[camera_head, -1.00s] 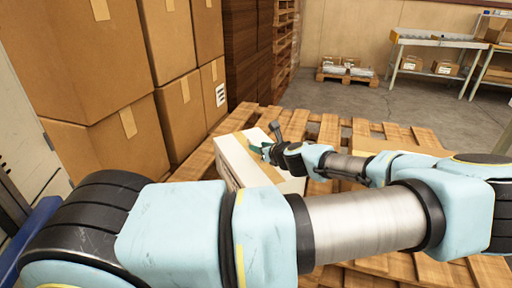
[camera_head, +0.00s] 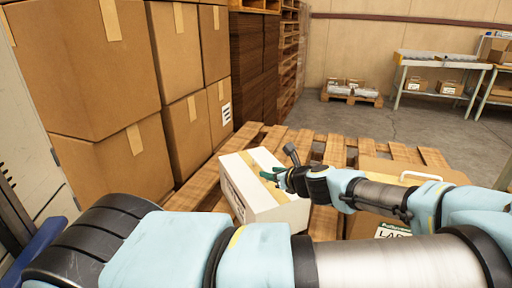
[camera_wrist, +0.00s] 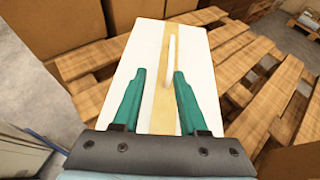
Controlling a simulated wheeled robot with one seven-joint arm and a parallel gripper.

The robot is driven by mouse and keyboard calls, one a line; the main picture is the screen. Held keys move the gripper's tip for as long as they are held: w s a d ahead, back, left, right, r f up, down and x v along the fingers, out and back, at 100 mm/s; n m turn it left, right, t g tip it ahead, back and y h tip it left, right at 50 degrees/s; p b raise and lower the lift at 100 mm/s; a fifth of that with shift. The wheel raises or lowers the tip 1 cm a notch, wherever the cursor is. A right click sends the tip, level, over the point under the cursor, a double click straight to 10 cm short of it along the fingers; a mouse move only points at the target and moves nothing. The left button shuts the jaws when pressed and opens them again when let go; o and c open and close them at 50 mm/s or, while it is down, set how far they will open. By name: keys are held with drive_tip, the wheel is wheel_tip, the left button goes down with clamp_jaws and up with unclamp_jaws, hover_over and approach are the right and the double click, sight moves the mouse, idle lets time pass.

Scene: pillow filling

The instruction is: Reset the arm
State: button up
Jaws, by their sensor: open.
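My gripper (camera_head: 272,177) is at the top of a white box with a tan tape strip (camera_head: 262,211), which sits on a wooden pallet. In the wrist view my gripper (camera_wrist: 160,80) shows two green fingers spread apart over the white box (camera_wrist: 140,58). A thin white upright piece, perhaps a handle on the box top, shows between and beyond the fingers. Nothing is visibly gripped. I cannot tell whether the fingers touch the box. My arm crosses the lower part of the head view.
A brown carton with a white handle (camera_head: 408,171) stands on the pallet (camera_head: 330,146), right of the white box and partly behind my arm. Tall stacks of brown cartons (camera_head: 165,80) rise at the left. Work tables (camera_head: 440,63) and a small loaded pallet (camera_head: 352,92) stand at the back. Open floor lies between.

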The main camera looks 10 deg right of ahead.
sight(238, 190)
drive_tip(key=s+a+f+n+g+p, duration=0.1)
drive_tip(key=s+a+f+n+g, duration=0.1)
drive_tip(key=s+a+n+g, duration=0.45)
drive_tip(key=s+a+f+n+g+p, duration=0.15)
drive_tip(key=a+n+g, duration=0.25)
drive_tip(key=a+n, duration=0.5)
drive_tip(key=s+a+r+n+h+p, duration=0.1)
drive_tip(key=a+r+n+h+p, duration=0.1)
drive_tip(key=r+n, duration=0.5)
drive_tip(key=s+a+r+n+h+p, duration=0.1)
drive_tip(key=a+r+n, duration=0.3)
drive_tip(key=r+n, duration=0.4)
wheel_tip(238, 190, up, 4)
drive_tip(key=shift+s+a+r+h+p, duration=0.2)
drive_tip(key=shift+s+h+p, duration=0.15)
drive_tip(key=shift+h, duration=0.35)
drive_tip(key=shift+w, duration=0.1)
